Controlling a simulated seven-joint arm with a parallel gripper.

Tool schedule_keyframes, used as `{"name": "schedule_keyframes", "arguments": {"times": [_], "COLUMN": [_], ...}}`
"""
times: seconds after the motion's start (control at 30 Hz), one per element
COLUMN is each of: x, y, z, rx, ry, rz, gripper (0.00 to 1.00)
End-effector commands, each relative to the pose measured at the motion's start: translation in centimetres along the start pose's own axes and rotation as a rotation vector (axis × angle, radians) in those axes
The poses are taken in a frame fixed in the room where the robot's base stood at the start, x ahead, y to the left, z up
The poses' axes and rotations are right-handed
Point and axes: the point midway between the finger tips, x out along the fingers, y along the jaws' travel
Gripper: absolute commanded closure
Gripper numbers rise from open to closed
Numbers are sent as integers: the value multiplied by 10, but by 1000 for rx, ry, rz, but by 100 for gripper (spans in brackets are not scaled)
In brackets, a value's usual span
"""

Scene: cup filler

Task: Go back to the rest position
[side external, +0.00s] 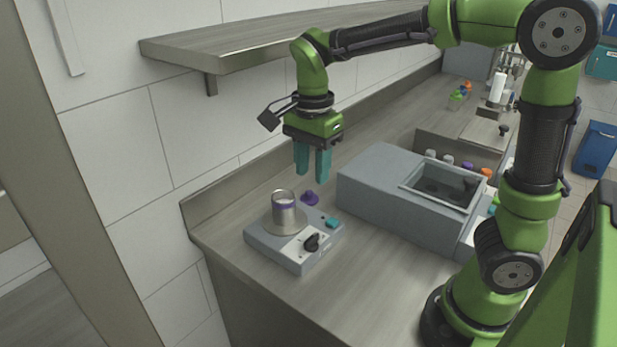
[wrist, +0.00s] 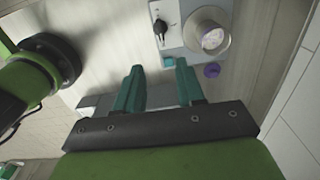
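My gripper (side external: 312,162) has two teal fingers and hangs pointing down above the counter, higher than the cup filler. The fingers are apart with nothing between them; in the wrist view the gripper (wrist: 160,72) also shows a gap between its fingertips. A metal cup (side external: 284,214) with purple content near its top stands upright on the round plate of the grey filler device (side external: 272,250). The cup also shows in the wrist view (wrist: 213,38). The device has a black knob (side external: 311,242) and a teal button (side external: 333,223). A small purple piece (side external: 309,198) lies on the counter behind it.
A large grey box (side external: 385,195) with an open recess stands right of the device. Several small coloured-top containers stand behind it. A wooden shelf (side external: 215,52) juts from the wall near my arm. The counter (side external: 345,292) in front is clear.

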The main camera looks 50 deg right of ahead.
Motion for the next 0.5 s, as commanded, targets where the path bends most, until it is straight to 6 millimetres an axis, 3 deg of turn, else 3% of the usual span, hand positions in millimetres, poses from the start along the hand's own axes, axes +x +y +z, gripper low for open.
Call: {"name": "schedule_keyframes", "arguments": {"times": [0.27, 0.37, 0.5], "x": [0, 5, 11], "y": [-1, -3, 11], "z": [0, 2, 11], "rx": [-34, -156, -476], "ry": [1, -3, -45], "rz": [-4, -19, -92], "gripper": [62, 62, 62]}}
